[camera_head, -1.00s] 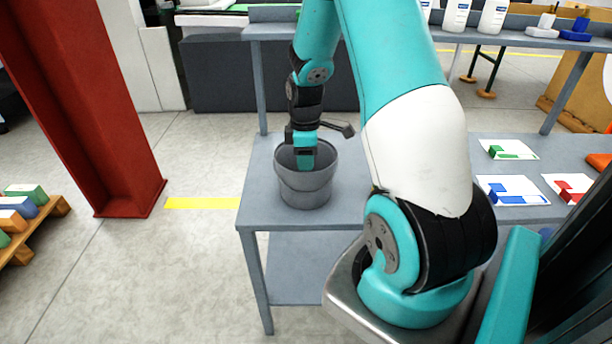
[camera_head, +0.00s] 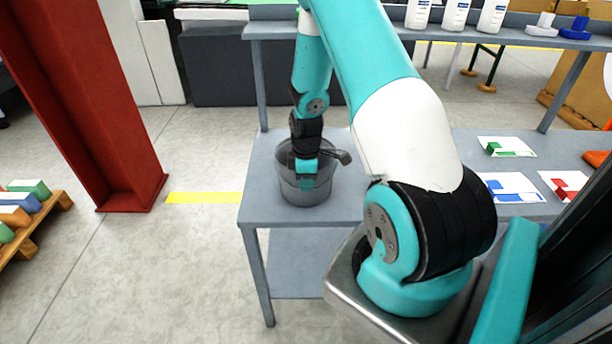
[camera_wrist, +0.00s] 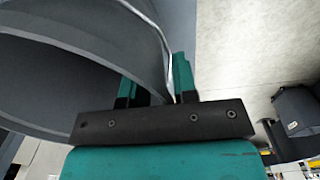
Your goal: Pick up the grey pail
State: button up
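The grey pail (camera_head: 290,188) stands upright on the left end of the grey table. My gripper (camera_head: 307,182) points down at the pail's near rim. In the wrist view the pail (camera_wrist: 70,85) fills the left side, and its rim runs between the two teal fingers of my gripper (camera_wrist: 160,80). One finger is on the inner side of the wall and the other is outside it. The fingers stand apart with a gap around the thin wall, so the gripper looks open. The fingertips' lower ends are partly hidden.
The grey table (camera_head: 258,205) has its left edge close to the pail. Cards with green, blue and red blocks (camera_head: 508,187) lie to the right. White bottles (camera_head: 455,15) stand on the upper shelf. A red column (camera_head: 95,120) rises at the left.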

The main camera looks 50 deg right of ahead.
grip_shut()
